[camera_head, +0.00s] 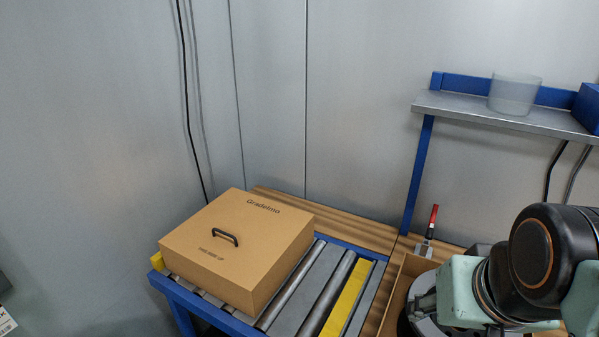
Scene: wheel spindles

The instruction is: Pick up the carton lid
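The carton lid (204,251) is a brown cardboard top with a small dark arched handle (225,237) near its middle. It reads "Gradelmo" and "THIS SIDE UP". It sits flat on a blue-framed roller conveyor, at the lower left of the head view. I see no clear seam, so I cannot tell whether a carton body is under it. My arm (541,262) is at the lower right, well apart from the lid. My gripper's fingers do not show.
The roller conveyor (318,297) has bare rollers and a yellow strip right of the lid. A wooden bench top (342,228) lies behind. A red-handled tool (431,224) stands near my arm. A shelf (470,111) holds a clear container (514,94). Grey walls close the back.

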